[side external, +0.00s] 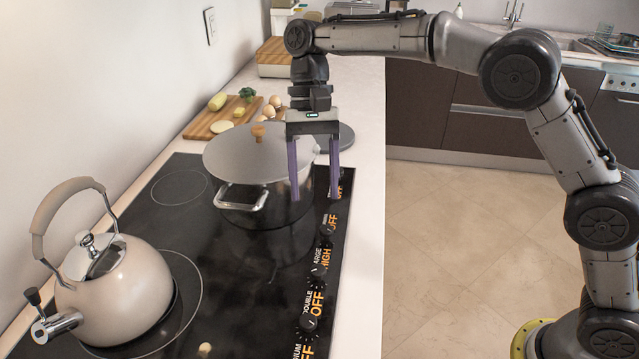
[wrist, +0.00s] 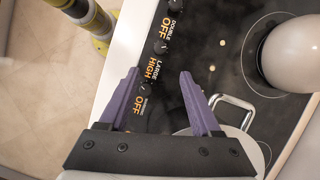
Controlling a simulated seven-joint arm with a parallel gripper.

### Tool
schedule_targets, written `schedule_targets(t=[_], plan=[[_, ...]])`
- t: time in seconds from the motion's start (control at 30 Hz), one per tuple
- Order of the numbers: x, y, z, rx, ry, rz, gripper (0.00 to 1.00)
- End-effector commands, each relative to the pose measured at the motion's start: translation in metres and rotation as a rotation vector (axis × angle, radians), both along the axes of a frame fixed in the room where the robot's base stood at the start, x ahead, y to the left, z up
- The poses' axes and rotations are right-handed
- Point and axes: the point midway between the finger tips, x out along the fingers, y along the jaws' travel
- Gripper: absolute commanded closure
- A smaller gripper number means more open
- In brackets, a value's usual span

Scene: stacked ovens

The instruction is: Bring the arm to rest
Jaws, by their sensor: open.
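My gripper (side external: 314,197) is open and empty, with its two purple fingers pointing down beside the front right of the pot, over the stove's knob edge. In the wrist view the fingers (wrist: 158,88) are spread apart, with knobs and orange lettering between and beyond them. My arm reaches in from the right in the side view, bent high over the floor and counter. The stove (side external: 255,265) is a black glass cooktop with a row of knobs (side external: 318,272) along its right edge.
A lidded steel pot (side external: 240,165) stands on the far burner, very close to the gripper. A cream kettle (side external: 118,285) stands on the near left burner; it also shows in the wrist view (wrist: 290,50). A cutting board (side external: 205,125) with vegetables lies behind. The floor at right is open.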

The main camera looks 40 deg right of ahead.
Motion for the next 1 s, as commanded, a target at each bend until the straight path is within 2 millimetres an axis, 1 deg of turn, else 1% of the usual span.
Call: schedule_targets(t=[0.07,0.17,0.2,0.27,0.3,0.4,0.53,0.63,0.77,0.8,0.87,0.9,0.97,1.0], plan=[[0.001,-0.005,0.009,0.006,-0.019,-0.012,0.35],[-0.002,-0.016,0.039,0.024,-0.079,-0.032,0.35],[-0.007,-0.023,0.053,0.029,-0.1,-0.044,0.35],[-0.02,-0.037,0.073,0.031,-0.13,-0.063,0.35],[-0.03,-0.046,0.086,0.031,-0.156,-0.078,0.35],[-0.057,-0.069,0.11,0.031,-0.225,-0.099,0.35],[-0.095,-0.097,0.128,0.024,-0.323,-0.102,0.35],[-0.125,-0.117,0.133,0.013,-0.404,-0.088,0.35],[-0.165,-0.14,0.129,-0.012,-0.512,-0.052,0.35],[-0.177,-0.147,0.125,-0.023,-0.546,-0.036,0.35],[-0.195,-0.157,0.117,-0.041,-0.597,-0.008,0.35],[-0.207,-0.163,0.11,-0.056,-0.632,0.015,0.35],[-0.224,-0.171,0.097,-0.08,-0.679,0.056,0.35],[-0.234,-0.177,0.087,-0.098,-0.711,0.086,0.35]])
